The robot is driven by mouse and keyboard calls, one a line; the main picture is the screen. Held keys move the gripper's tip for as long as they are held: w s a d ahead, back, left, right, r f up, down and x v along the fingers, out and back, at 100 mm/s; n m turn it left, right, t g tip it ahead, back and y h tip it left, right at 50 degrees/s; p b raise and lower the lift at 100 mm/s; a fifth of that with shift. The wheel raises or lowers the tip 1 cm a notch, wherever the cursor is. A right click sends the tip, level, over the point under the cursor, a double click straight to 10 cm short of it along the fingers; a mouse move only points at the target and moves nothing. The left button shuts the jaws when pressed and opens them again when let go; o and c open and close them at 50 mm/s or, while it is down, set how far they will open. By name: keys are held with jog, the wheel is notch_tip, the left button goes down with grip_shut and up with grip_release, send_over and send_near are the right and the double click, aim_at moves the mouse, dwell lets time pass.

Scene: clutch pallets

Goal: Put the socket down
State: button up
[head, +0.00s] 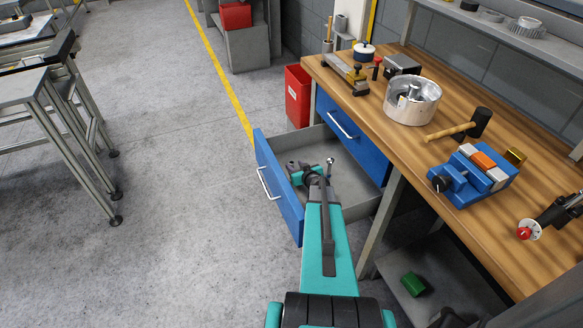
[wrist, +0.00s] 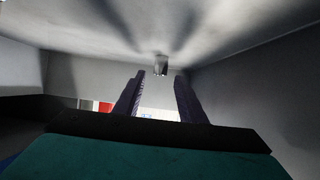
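The socket (wrist: 160,66) is a small, shiny metal cylinder. In the wrist view it sits against the pale grey drawer surface, just beyond my fingertips. My gripper (wrist: 158,76) is open, with its two dark fingers spread to either side of the socket's line and a visible gap on both sides. The fingers do not touch it. In the head view my arm reaches into the open blue drawer (head: 280,192) under the workbench. My wrist hides part of the drawer's inside, and I cannot make out the socket clearly there.
The wooden workbench (head: 403,135) stands right of the drawer, carrying a metal pot (head: 412,108), a mallet (head: 450,131) and a blue vise (head: 465,190). A red bin (head: 298,97) stands behind the drawer. Drawer walls surround my gripper.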

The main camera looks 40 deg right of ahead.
jog(key=shift+b+v, duration=0.75)
jog(key=shift+v, duration=2.7)
jog(key=shift+s, duration=0.1)
